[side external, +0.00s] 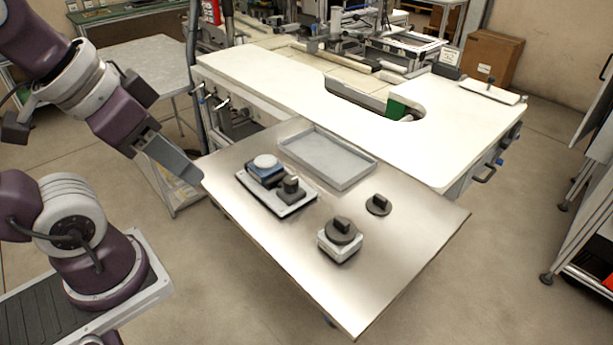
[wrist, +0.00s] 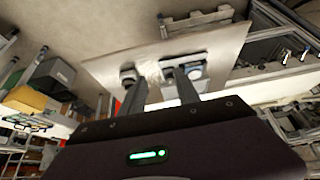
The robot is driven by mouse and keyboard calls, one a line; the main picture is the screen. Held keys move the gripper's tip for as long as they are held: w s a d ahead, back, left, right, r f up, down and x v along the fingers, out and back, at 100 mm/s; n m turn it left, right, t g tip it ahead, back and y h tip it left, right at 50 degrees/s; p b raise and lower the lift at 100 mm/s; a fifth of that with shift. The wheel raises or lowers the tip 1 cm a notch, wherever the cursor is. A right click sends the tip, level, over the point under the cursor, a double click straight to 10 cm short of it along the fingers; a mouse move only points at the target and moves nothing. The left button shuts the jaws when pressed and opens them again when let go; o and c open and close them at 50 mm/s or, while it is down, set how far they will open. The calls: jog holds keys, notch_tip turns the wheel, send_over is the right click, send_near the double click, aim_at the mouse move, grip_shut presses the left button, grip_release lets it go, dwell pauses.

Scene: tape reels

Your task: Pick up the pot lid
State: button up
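Two dark round lid-like pieces with raised knobs are in the side external view. One dark lid (side external: 378,205) lies alone on the metal table; the other dark lid (side external: 341,231) sits on a small white and grey block-like pot (side external: 340,248). I cannot tell which one is the pot lid. My gripper (side external: 182,166) is at the table's left edge, well apart from both. In the wrist view my gripper (wrist: 161,78) has its two fingers spread with nothing held between them. The fingers partly hide the objects on the table there.
A light tray (side external: 296,205) holds a blue item with a white round top (side external: 265,166) and a dark knobbed piece (side external: 291,188). An empty grey shallow tray (side external: 327,158) lies behind. The table's (side external: 400,262) right and front areas are clear. A white workbench (side external: 270,92) adjoins the back.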

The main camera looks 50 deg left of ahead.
jog(key=w+d+r+m+g, duration=0.1)
jog(key=w+r+m, duration=0.15)
jog(key=w, duration=0.35)
jog(key=w+d+r+m+g, duration=0.1)
jog(key=w+m, duration=0.2)
jog(key=w, duration=0.2)
jog(key=m+g, duration=0.4)
jog(key=m, duration=0.8)
send_over(381, 197)
jog(key=f, duration=1.3)
jog(key=shift+d+f, duration=0.2)
jog(key=shift+f, duration=0.05)
jog(key=shift+m, duration=0.25)
jog(key=f, duration=0.7)
jog(key=shift+a+f, duration=0.25)
grip_shut()
